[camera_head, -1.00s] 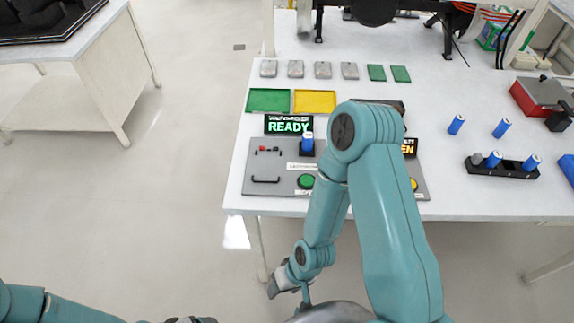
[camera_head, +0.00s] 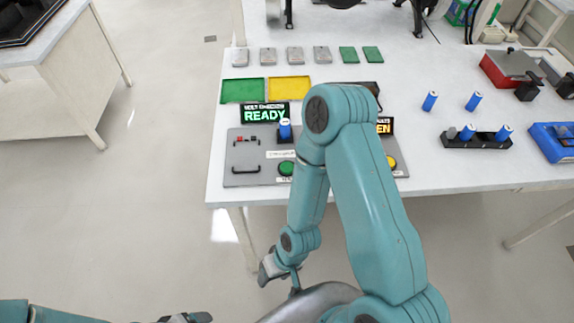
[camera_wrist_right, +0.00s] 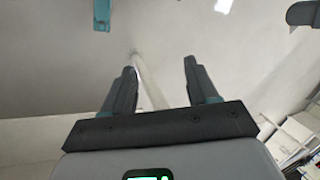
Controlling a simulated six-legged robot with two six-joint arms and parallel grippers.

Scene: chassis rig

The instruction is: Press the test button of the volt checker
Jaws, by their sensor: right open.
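The volt checker (camera_head: 245,175) is a grey panel at the table's front edge, with a lit green READY display (camera_head: 265,113). A blue cell (camera_head: 285,129) stands upright in its dark holder. The round green test button (camera_head: 286,168) is at the panel's lower right, close to my right arm, which hides the panel beyond it. My right gripper (camera_head: 270,269) hangs below and in front of the table edge, apart from the button. In the right wrist view it is open and empty (camera_wrist_right: 160,68). My left gripper (camera_head: 185,318) is at the bottom edge, mostly cut off.
A second panel with an amber display (camera_head: 385,126) and a yellow button is partly behind my right arm. Green (camera_head: 242,90) and yellow (camera_head: 289,84) trays lie behind. Loose blue cells, a black cell rack (camera_head: 450,142) and a blue device (camera_head: 553,142) are at right. Floor before the table is clear.

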